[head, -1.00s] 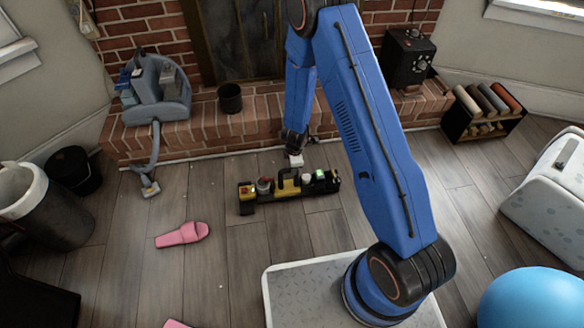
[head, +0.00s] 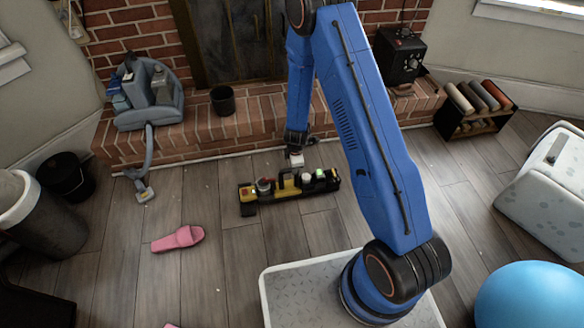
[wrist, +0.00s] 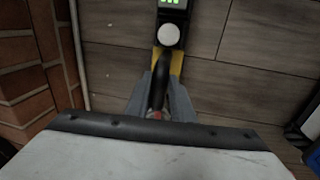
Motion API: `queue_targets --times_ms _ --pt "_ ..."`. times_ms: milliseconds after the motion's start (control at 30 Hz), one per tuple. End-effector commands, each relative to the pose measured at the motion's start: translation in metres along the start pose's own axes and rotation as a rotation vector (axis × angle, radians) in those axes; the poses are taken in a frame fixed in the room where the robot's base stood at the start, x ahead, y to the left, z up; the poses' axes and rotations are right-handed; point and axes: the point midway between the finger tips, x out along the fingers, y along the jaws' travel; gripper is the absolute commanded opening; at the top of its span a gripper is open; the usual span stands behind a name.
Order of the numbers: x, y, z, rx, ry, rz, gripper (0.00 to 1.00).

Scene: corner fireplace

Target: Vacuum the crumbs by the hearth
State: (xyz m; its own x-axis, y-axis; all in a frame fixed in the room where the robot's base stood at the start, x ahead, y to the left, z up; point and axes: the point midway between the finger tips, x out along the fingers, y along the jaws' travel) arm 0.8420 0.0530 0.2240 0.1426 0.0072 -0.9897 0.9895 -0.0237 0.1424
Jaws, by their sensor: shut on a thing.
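A long black and yellow device (head: 262,196), apparently a hand vacuum, lies on the wooden floor in front of the brick hearth (head: 235,140). It has a green light, a pale round knob and red parts. My gripper (head: 292,175) reaches down to its middle. In the wrist view, the grey fingers of my gripper (wrist: 158,95) are shut around the device's black handle (wrist: 158,82). The device's pale knob (wrist: 168,34) and green display show ahead of them. Scattered tiny pale specks on the floor may be crumbs; they are too small to be sure.
A grey machine (head: 150,105) with a hose hanging to the floor, a dark pot (head: 223,100) and a black box (head: 398,58) stand on the hearth. A pink slipper (head: 178,238) lies left, beyond it a bin (head: 45,225) and black bucket (head: 68,176). A blue ball (head: 530,295) is right.

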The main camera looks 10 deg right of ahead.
Motion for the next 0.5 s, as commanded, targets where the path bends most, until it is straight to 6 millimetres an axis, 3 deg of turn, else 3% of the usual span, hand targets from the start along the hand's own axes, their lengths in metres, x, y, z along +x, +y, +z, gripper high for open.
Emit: queue_targets --times_ms 500 --pt "-0.001 0.001 0.013 0.000 0.001 0.002 0.00"
